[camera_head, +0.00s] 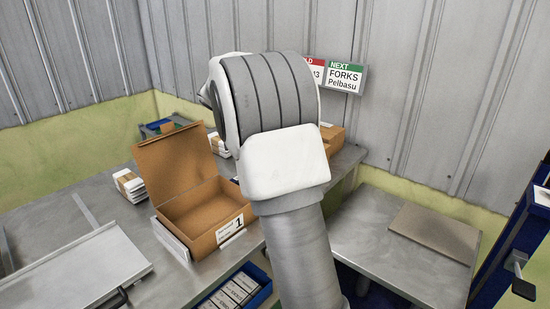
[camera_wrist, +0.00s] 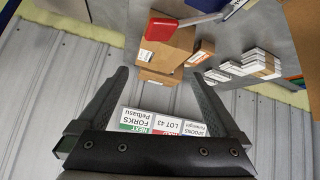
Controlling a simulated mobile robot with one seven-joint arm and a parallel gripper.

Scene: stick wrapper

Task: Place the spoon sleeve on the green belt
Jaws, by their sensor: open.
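My gripper (camera_wrist: 156,74) is open in the wrist view, with nothing between its fingers. It faces the metal wall and its signs. In the head view my arm hides the gripper. White packs with brown bands (camera_head: 129,185) lie on the table left of the open cardboard box. More white packs (camera_wrist: 262,62) show in the wrist view. I cannot tell which pack is the spoon sleeve. I cannot make out a green belt in either view.
An open box labelled 1 (camera_head: 192,213) stands on the grey table. A blue tray of white packs (camera_head: 240,287) is in front. A brown board (camera_head: 435,233) lies on the right table. A FORKS sign (camera_head: 345,77) hangs behind; the wrist view shows a SPOONS sign (camera_wrist: 194,129).

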